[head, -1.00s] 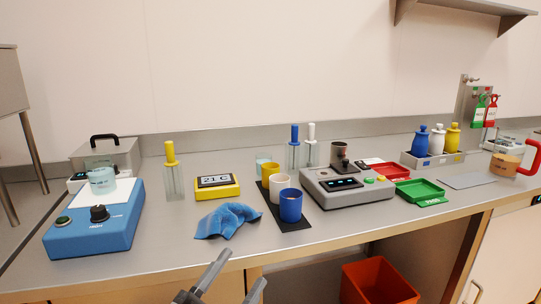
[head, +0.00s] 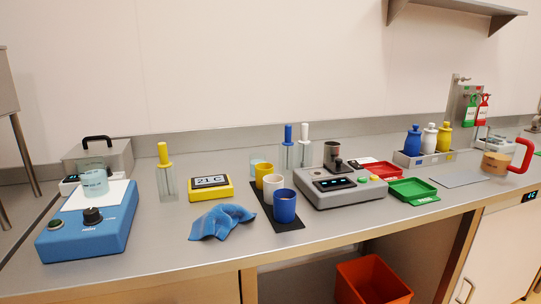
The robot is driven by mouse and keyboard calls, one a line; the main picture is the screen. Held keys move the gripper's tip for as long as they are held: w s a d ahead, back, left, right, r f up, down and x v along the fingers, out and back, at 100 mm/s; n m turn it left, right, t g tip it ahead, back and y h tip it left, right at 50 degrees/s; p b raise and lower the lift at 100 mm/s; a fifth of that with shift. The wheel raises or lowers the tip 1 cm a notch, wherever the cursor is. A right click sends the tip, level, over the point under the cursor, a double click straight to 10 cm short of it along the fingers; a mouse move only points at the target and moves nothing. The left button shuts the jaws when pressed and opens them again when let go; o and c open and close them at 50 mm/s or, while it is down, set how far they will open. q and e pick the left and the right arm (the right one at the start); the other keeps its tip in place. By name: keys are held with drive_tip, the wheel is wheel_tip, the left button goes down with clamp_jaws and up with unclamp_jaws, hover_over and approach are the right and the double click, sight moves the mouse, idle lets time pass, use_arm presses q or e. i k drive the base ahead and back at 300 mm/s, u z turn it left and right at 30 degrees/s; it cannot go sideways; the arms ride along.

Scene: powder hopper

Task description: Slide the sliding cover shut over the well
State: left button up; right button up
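A grey machine (head: 345,200) with a dark display sits right of the middle of the counter. A dark cylindrical hopper (head: 332,152) stands at its back, with a small dark part (head: 337,166) in front of its foot. I cannot make out a sliding cover or a well for certain at this size, nor whether any cover is open or shut. Neither of my grippers is in view.
Yellow, white and blue cups (head: 285,207) stand on a black mat left of the machine. A blue cloth (head: 222,222) lies at the front. Red (head: 382,170) and green (head: 414,191) trays lie to its right. A blue stirrer (head: 88,235) stands far left.

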sight(337, 167)
drive_tip(key=k, duration=0.5)
drive_tip(key=z, duration=1.65)
drive_tip(key=i, duration=1.2)
drive_tip(key=u, duration=1)
